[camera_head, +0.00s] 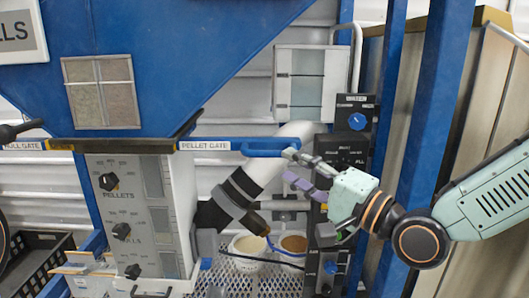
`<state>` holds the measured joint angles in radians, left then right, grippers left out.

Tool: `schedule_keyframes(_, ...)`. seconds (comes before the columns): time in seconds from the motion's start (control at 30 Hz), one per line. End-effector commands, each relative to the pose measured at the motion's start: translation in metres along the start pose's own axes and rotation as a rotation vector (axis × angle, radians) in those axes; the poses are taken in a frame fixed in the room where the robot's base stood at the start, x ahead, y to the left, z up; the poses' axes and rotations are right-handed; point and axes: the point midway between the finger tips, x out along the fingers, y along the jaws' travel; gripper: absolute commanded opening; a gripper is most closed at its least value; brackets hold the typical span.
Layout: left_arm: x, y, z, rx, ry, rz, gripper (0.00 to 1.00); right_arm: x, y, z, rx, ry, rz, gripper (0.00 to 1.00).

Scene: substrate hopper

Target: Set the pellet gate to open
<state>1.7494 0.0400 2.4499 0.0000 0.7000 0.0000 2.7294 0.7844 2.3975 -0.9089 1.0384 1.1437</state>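The pellet gate is a slide with a white PELLET GATE label (205,146) and a blue pull handle (268,148) sticking out to the right, below the blue hopper (180,60). My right gripper (288,166) comes in from the right, with its fingers spread apart. Its upper fingertip is at the right end of the blue handle and overlaps it in the picture. The lower finger is below the handle. I cannot tell whether they touch. Nothing shows held between the fingers.
A grey control panel (135,215) with dials stands below the hopper. A dark panel (352,150) with a blue knob is behind my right gripper. Two tubs (249,251) (293,245) stand on a mesh shelf under a dark spout. Blue posts (436,100) stand at right.

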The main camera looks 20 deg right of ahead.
Motion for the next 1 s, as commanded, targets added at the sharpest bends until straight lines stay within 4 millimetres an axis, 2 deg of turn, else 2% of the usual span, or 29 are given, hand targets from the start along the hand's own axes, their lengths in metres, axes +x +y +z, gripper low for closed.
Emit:
schedule_keyframes(0.47,0.001,0.0,0.0,0.0,0.001,0.0,0.61,0.022,0.002,0.0,0.001,0.001,0.008,0.37)
schedule_keyframes(1.0,-0.004,0.0,0.0,0.0,0.001,0.0,0.61,0.065,0.001,0.002,0.001,0.003,0.007,0.37)
